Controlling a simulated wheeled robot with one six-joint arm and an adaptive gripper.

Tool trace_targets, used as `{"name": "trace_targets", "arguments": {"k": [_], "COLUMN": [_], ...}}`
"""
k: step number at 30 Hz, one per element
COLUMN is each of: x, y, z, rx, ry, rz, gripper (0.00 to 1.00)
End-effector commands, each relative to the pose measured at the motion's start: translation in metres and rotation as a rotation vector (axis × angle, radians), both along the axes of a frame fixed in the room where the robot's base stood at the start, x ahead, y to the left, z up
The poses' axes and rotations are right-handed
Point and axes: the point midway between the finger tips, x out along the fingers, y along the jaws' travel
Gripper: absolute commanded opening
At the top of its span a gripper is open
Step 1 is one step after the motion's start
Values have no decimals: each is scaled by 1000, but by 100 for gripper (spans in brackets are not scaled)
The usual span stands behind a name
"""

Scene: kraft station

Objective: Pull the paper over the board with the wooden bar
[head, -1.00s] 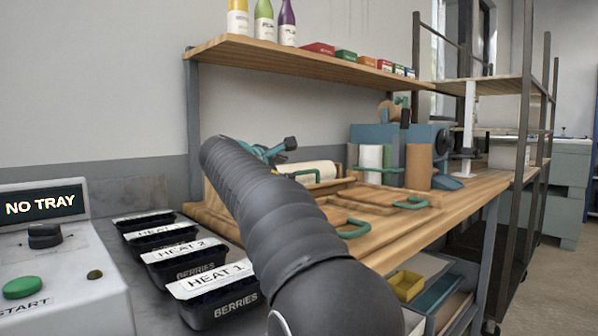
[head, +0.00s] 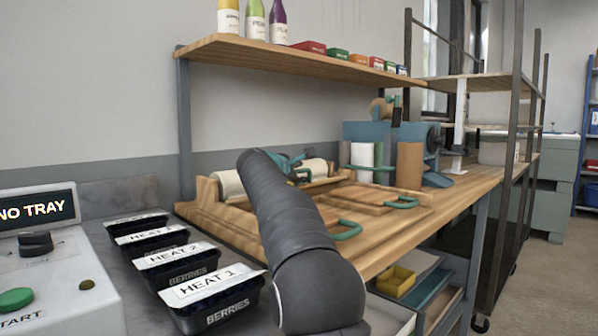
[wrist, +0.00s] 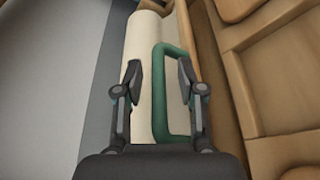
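The cream paper roll (head: 230,184) lies at the back of the wooden board (head: 385,197), partly hidden by my arm. A wooden bar (head: 326,183) lies along its front, with a green handle. In the wrist view the green handle (wrist: 159,105) stands below my gripper (wrist: 160,75), beside the roll (wrist: 142,45). My gripper's fingers are apart, with one side of the handle showing between them; contact is not clear. In the head view my gripper (head: 288,162) is small and mostly hidden by my arm.
Two more green handles (head: 346,230) (head: 403,203) are on the board. Black berry trays (head: 210,295) and a control box (head: 45,265) stand at left. Upright rolls (head: 409,165) and a blue machine (head: 437,160) stand at the back right. A shelf (head: 290,60) hangs above.

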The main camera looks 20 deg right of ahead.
Motion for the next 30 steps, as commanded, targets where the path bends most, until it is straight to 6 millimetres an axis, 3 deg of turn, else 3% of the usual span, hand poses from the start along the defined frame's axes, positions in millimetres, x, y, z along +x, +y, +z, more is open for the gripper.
{"name": "trace_targets", "arguments": {"k": [9, 14, 24, 30], "x": [1, 1, -1, -19], "y": [-1, -1, -2, -9], "z": [0, 0, -1, -3], "rx": [1, 0, 1, 1], "ry": [-1, 0, 1, -1], "rz": [0, 0, -1, -3], "gripper": [39, 0, 0, 0]}}
